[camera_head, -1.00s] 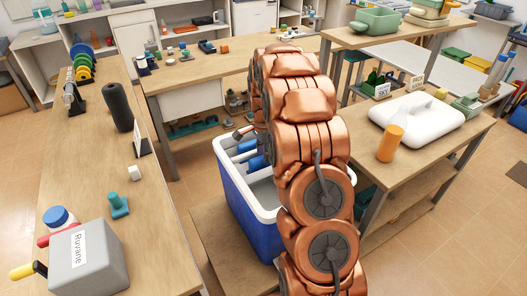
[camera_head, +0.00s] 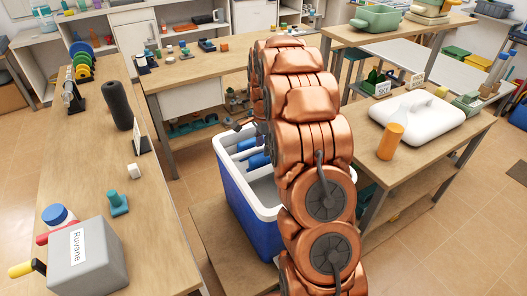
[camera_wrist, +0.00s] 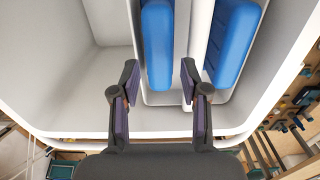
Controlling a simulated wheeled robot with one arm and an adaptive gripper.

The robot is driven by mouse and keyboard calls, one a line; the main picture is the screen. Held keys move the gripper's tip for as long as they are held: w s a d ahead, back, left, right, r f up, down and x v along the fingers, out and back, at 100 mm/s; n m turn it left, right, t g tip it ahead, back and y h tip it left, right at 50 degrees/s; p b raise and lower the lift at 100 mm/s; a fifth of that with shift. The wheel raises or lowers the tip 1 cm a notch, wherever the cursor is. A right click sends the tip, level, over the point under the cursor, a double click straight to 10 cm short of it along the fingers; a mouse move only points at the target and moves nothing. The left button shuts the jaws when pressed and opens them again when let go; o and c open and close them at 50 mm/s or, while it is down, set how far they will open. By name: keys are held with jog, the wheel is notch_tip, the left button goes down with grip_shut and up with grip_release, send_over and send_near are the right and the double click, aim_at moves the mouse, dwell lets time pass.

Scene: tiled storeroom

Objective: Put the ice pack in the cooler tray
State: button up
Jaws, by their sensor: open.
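The cooler (camera_head: 252,222) is a blue box with a white rim and stands open behind my arm. Two blue ice packs show in the wrist view. One ice pack (camera_wrist: 158,40) lies in the left slot of the white cooler tray (camera_wrist: 194,50), and the other (camera_wrist: 232,45) lies in the right slot. My gripper (camera_wrist: 159,72) is open and empty. Its fingers appear on either side of the left pack's near end, with gaps between. I cannot tell its exact height above the pack. In the head view, my arm hides part of the cooler and gripper.
The cooler's left compartment (camera_wrist: 95,85) looks bare. A long wooden table (camera_head: 160,215) runs along the left with a grey box (camera_head: 88,262). At right, a table holds a white lid (camera_head: 415,118) and an orange cylinder (camera_head: 391,141).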

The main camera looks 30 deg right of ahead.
notch_tip(320, 180, up, 9)
jog(key=b, duration=0.2)
jog(key=s+a+r+n, duration=0.45)
jog(key=s+a, duration=0.35)
jog(key=a, duration=0.2)
jog(key=s+a+f+n, duration=0.1)
jog(key=s+a+n, duration=0.3)
jog(key=s, duration=0.6)
jog(key=s+a+f+n+g, duration=0.1)
jog(key=s+a+n, duration=0.4)
jog(key=s, duration=0.5)
jog(key=s+a+f+n, duration=0.2)
jog(key=s+a+n, duration=0.3)
jog(key=s, duration=0.5)
jog(key=shift+f+g, duration=0.2)
jog(key=shift+g, duration=0.2)
jog(key=shift+n, duration=0.25)
notch_tip(320, 180, up, 4)
jog(key=p, duration=0.4)
